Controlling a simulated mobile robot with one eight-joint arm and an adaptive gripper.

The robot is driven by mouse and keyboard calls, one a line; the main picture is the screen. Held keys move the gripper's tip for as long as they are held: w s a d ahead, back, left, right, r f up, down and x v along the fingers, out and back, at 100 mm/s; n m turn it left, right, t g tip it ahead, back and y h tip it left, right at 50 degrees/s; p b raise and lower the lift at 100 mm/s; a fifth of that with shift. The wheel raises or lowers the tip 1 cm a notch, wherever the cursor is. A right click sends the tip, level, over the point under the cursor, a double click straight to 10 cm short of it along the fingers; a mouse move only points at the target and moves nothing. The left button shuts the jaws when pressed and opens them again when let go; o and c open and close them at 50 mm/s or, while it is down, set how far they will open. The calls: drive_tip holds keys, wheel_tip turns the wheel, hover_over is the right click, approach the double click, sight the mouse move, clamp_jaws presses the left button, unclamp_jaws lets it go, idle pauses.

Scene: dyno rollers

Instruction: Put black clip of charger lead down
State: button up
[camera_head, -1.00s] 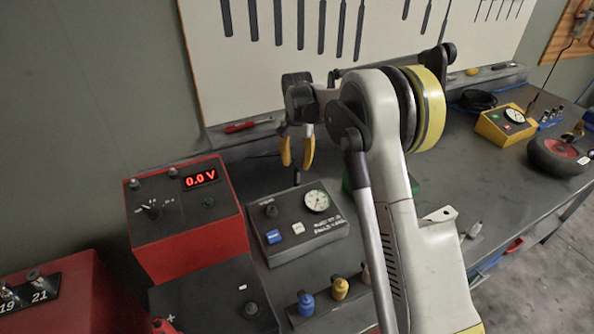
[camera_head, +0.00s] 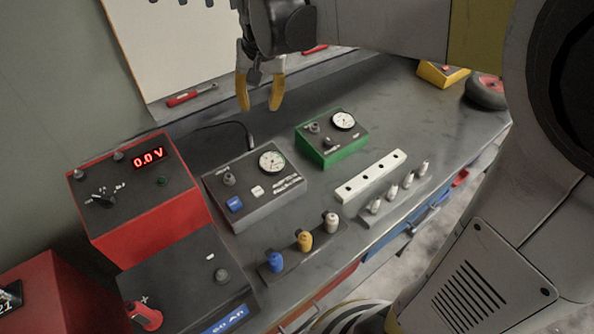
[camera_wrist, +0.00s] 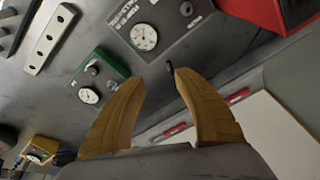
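A small black piece (camera_head: 250,141) stands by the back edge of the grey gauge box (camera_head: 254,190), with a thin dark cable curving left from it. It looks like the black clip of the charger lead, but it is too small to be sure. In the wrist view the black piece (camera_wrist: 170,69) shows close to the right fingertip. My gripper (camera_head: 259,107) is above the bench behind that box, its yellow fingers apart with nothing between the tips. The red charger (camera_head: 150,225) reads 0.0 V. A red clip (camera_head: 143,316) is at the plus end of the dark battery (camera_head: 190,277).
A green gauge box (camera_head: 333,148) stands right of the grey one. A pale bar with holes (camera_head: 370,177), small metal pieces and blue, yellow and white-capped pieces (camera_head: 304,240) lie toward the front edge. A red tool (camera_head: 190,95) lies along the back.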

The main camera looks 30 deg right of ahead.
drive_tip(key=s+f+n+t, duration=0.1)
drive_tip(key=s+f+t, duration=0.1)
drive_tip(key=s, duration=0.8)
drive_tip(key=s+f+n+t, duration=0.1)
drive_tip(key=s+f+n, duration=0.1)
drive_tip(key=s, duration=0.8)
drive_tip(key=shift+f+n+t, duration=0.2)
drive_tip(key=shift+n+t, duration=0.1)
drive_tip(key=shift+t, duration=0.1)
